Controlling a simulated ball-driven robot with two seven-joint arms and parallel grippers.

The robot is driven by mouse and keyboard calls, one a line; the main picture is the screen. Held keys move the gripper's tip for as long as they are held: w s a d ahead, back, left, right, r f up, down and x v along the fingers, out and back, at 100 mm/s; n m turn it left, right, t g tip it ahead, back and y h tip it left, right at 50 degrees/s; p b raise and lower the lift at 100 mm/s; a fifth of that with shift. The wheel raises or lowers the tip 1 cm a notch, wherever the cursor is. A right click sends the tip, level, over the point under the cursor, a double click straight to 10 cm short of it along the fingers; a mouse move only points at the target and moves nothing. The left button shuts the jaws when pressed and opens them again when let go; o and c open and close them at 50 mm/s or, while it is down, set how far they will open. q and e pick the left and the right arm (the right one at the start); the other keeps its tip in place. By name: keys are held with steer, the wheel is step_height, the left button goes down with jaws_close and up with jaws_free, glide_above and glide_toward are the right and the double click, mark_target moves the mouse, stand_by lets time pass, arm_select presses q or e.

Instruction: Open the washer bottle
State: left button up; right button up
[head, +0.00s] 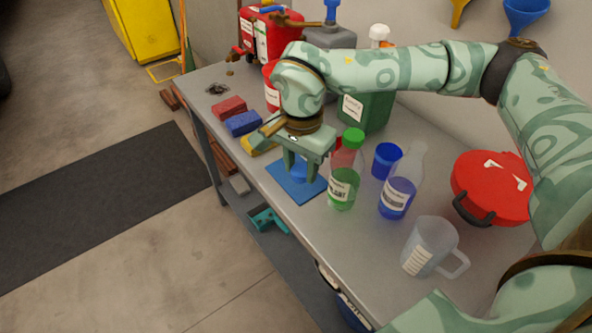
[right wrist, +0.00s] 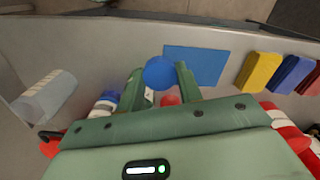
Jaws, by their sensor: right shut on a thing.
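The washer bottle (head: 397,197) stands upright on the bench in the head view, clear with blue liquid and a white label; no cap shows on its narrow top. My right gripper (head: 301,173) is left of it, pointing down over a blue mat (head: 283,183). It is shut on a round blue cap (head: 299,174), which also shows between the fingers in the right wrist view (right wrist: 160,72). I cannot tell whether the cap touches the mat. My left gripper is not in view.
A bottle with a green cap (head: 342,188) stands between the gripper and the washer bottle. Red and blue blocks (head: 243,123) lie to the left.

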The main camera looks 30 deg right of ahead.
steer(key=w+d+f+b, duration=0.1)
steer(key=w+f, duration=0.1)
steer(key=w+d+f+b, duration=0.1)
steer(key=w+f, duration=0.2)
steer(key=w+d+f+b, duration=0.2)
steer(key=w, duration=0.1)
steer(key=shift+w+f, duration=0.2)
steer(key=shift+f, duration=0.05)
steer(key=f, duration=0.1)
steer(key=f+b, duration=0.2)
steer(key=f, duration=0.1)
steer(key=shift+w+d+f, duration=0.1)
steer(key=shift+w, duration=0.25)
steer(key=shift+r, duration=0.25)
steer(key=o, duration=1.1)
steer(key=shift+f, duration=0.15)
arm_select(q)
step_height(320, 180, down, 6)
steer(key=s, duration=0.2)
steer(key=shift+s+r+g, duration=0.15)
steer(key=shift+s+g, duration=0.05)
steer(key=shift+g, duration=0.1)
